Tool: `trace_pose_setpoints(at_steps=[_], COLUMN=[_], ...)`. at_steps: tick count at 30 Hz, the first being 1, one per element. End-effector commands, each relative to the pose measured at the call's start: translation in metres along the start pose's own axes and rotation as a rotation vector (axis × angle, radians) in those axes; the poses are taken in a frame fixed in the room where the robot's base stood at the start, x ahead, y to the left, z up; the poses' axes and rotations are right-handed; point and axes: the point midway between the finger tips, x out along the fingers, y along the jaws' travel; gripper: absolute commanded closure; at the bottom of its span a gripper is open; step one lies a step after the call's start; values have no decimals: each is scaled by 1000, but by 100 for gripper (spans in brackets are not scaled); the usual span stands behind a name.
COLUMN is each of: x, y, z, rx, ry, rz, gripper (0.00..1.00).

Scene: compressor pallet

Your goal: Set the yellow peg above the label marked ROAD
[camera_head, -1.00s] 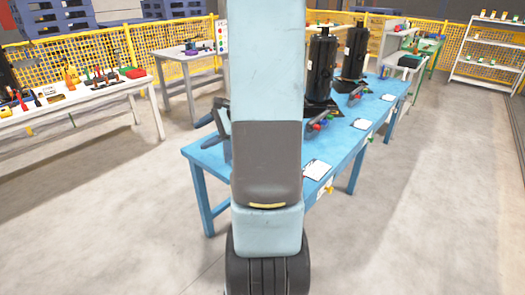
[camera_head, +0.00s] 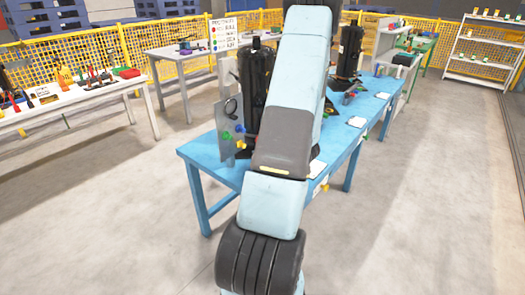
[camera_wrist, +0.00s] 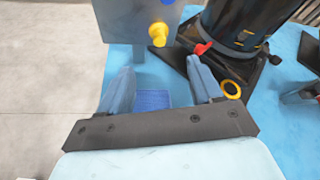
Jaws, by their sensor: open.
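The yellow peg (camera_wrist: 158,32) sticks out of the face of a grey upright panel (camera_wrist: 128,14) in the wrist view. In the head view the yellow peg (camera_head: 241,144) shows low on the panel (camera_head: 226,116), beside a green peg (camera_head: 227,136) and a blue peg (camera_head: 240,129). My gripper (camera_wrist: 158,74) is open and empty over the blue table, with its two fingers apart, below the yellow peg in the wrist picture and not touching it. In the head view my arm hides the gripper. I cannot read any label marked ROAD.
A black compressor (camera_wrist: 242,25) stands right of the panel, with a red part (camera_wrist: 203,48) and a yellow ring (camera_wrist: 231,90) close to my right finger. The blue table (camera_head: 194,150) holds another compressor (camera_head: 350,50) and white sheets (camera_head: 357,122). The floor at left is clear.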

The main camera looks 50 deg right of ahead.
Motion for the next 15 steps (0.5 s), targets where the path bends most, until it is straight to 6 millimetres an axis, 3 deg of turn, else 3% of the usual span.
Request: trace_pose_setpoints(at_steps=[15], x=[83], y=[2], z=[0], rx=[-1], ry=[-1], rz=[5], gripper=[35])
